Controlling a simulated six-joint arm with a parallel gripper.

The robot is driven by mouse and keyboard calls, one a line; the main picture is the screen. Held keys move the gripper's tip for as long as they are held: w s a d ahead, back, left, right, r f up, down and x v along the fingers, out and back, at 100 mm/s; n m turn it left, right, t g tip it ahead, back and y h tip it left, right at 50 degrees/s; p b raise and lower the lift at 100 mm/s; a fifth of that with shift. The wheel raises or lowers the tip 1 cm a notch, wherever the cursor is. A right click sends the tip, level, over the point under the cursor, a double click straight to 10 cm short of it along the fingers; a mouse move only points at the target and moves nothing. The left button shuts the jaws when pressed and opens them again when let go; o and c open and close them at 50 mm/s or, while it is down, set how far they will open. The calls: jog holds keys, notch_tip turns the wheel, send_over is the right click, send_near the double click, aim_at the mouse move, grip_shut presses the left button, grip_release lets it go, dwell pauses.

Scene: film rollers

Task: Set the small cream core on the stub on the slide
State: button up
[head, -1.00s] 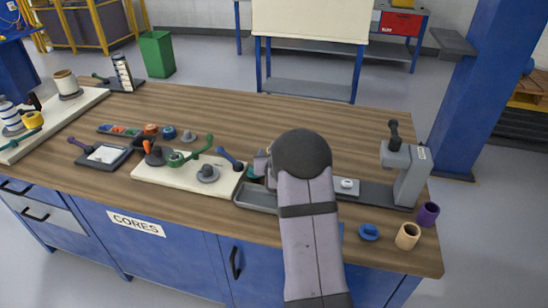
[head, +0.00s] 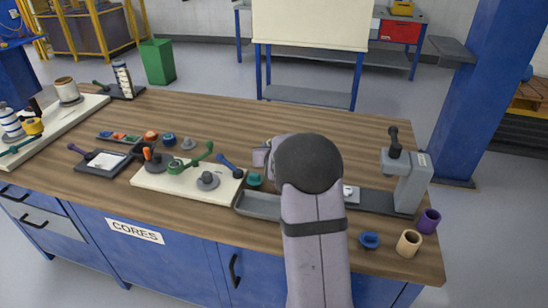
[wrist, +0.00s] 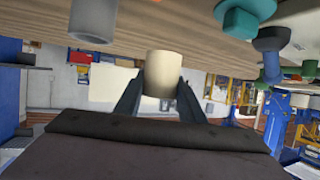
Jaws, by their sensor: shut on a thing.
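The small cream core (wrist: 161,74) sits between the two fingers of my gripper (wrist: 160,90) in the wrist view, and the fingers are shut on it. In the head view only part of my gripper (head: 262,157) shows left of my arm, above the wooden bench, and the core cannot be made out there. The slide (head: 378,200) is a dark rail at the right with a grey upright. A pale block with the stub (head: 348,192) is on it, partly hidden by my arm. The held core is apart from the stub.
A grey tray (head: 256,207) lies beside my arm. A tan core (head: 408,243), a purple core (head: 429,220) and a blue piece (head: 369,240) stand at the front right.

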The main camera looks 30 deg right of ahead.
notch_tip(320, 180, up, 4)
jog(key=shift+r, duration=0.1)
jog(key=shift+d, duration=0.15)
jog(key=s+d+m+g+h+p, duration=0.2)
jog(key=s+d+m+g+p, duration=0.1)
jog(key=s+p, duration=0.3)
jog(key=s+d+m+g+h+p, duration=0.2)
jog(key=s+d+m+g+p, duration=0.2)
jog(key=s, duration=0.4)
jog(key=s+d+f+m+g+h+p, duration=0.1)
jog(key=s+d+m+g+h+p, duration=0.2)
jog(key=s+p, duration=0.4)
jog(key=shift+s+d+f+m+g+p, duration=0.15)
jog(key=shift+d+m+g+p, duration=0.1)
jog(key=shift+d+m+p, duration=0.3)
jog(key=shift+s+d+r+m+g+p, duration=0.1)
jog(key=shift+d+m+g+p, duration=0.2)
jog(key=shift+d, duration=0.45)
jog(key=shift+s+f+g, duration=0.15)
jog(key=shift+s+g, duration=0.1)
jog(key=shift+s, duration=0.2)
